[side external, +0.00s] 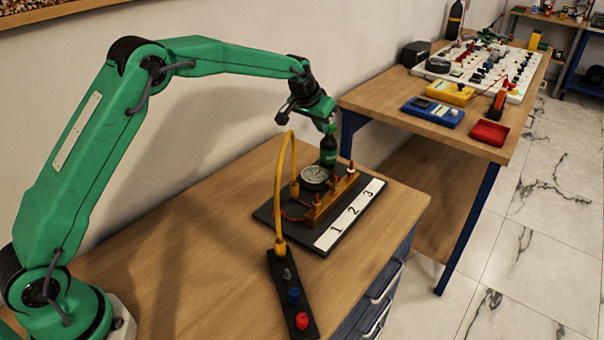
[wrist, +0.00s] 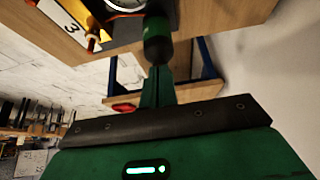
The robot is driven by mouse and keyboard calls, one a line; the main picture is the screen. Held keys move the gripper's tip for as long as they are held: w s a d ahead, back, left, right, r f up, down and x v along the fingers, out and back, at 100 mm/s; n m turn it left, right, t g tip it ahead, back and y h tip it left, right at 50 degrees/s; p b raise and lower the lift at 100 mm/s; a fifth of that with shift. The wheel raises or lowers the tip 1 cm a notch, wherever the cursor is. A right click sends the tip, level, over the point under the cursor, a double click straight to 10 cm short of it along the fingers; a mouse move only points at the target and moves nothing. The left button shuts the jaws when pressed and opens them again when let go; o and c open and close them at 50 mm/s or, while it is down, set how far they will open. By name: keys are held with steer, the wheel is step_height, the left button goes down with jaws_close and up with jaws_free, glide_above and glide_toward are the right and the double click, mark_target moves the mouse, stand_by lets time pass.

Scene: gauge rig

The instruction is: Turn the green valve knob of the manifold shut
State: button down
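The manifold is a brass block (side external: 322,204) on a dark base plate marked 1, 2, 3. Several small valve stems with reddish and pale tips stand on it. A round white gauge (side external: 314,177) sits beside the block. Behind the gauge stands an upright black cylinder with a green band (side external: 328,157), also in the wrist view (wrist: 158,45). My gripper (side external: 328,130) points down at the cylinder's top. In the wrist view its narrow fingers (wrist: 157,70) are close together and meet the cylinder's end. Whether they grip it is unclear. I cannot make out a separate green valve knob.
A yellow hose (side external: 281,190) arches from the manifold to a black strip (side external: 291,300) with grey, blue and red knobs. The bench is clear to the left. A second bench (side external: 375,95) at the right holds meters, a red tray (side external: 490,132) and a white panel.

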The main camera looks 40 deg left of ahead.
steer(key=shift+s, duration=0.35)
step_height(320, 180, up, 6)
stand_by(0.9)
steer(key=shift+s+r, duration=0.1)
